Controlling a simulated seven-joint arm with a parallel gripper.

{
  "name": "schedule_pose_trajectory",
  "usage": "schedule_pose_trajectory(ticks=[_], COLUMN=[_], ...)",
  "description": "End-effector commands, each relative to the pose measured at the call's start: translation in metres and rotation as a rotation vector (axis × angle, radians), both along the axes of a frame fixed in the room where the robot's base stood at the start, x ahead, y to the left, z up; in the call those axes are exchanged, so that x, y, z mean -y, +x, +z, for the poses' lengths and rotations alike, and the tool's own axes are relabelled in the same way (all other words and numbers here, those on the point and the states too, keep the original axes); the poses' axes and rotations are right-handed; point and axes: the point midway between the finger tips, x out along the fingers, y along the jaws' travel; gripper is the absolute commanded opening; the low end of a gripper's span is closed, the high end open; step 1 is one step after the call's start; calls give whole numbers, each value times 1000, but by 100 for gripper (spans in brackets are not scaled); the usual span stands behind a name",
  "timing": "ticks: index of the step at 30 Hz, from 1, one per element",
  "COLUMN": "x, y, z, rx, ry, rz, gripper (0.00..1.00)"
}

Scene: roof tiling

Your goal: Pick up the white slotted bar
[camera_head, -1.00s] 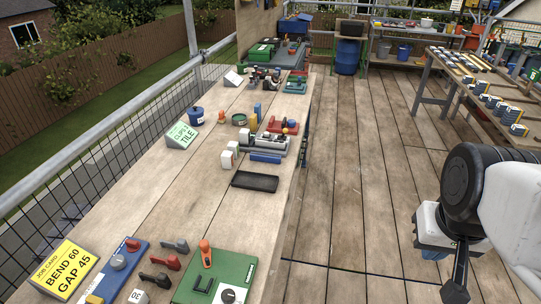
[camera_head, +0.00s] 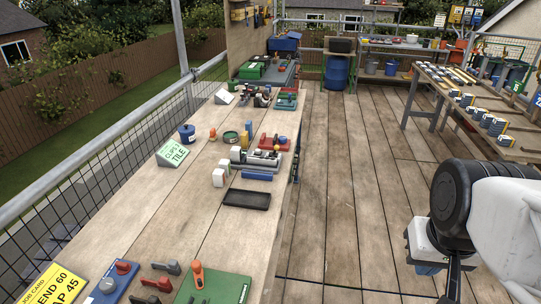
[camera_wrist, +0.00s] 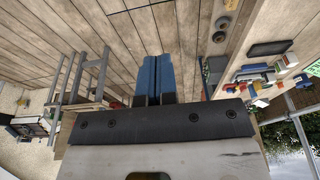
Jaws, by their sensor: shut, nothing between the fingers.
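A long pale grey-white block (camera_head: 258,160) lies on the wooden bench in the head view, behind the black tray. It may be the white slotted bar, but it is too small for me to make out slots. My gripper shows in the wrist view with two blue fingers (camera_wrist: 154,76) together, shut and empty. In the head view my arm is at the right, over the deck and well apart from the bench; its fingers are not clear there.
On the bench are a black tray (camera_head: 247,199), a blue bar (camera_head: 257,175), white blocks (camera_head: 219,177), a blue pot (camera_head: 187,134) and a green sign (camera_head: 172,153). A second table (camera_head: 478,108) with stacked pieces stands at the right. The deck (camera_head: 345,200) between is clear.

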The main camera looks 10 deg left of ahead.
Motion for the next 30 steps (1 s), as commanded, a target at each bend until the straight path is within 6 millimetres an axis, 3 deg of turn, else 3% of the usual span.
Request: schedule_pose_trajectory(ticks=[13,24,30], x=[0,0,0], y=[0,0,0], z=[0,0,0], rx=[0,0,0], ry=[0,0,0], rz=[0,0,0], gripper=[0,55,55])
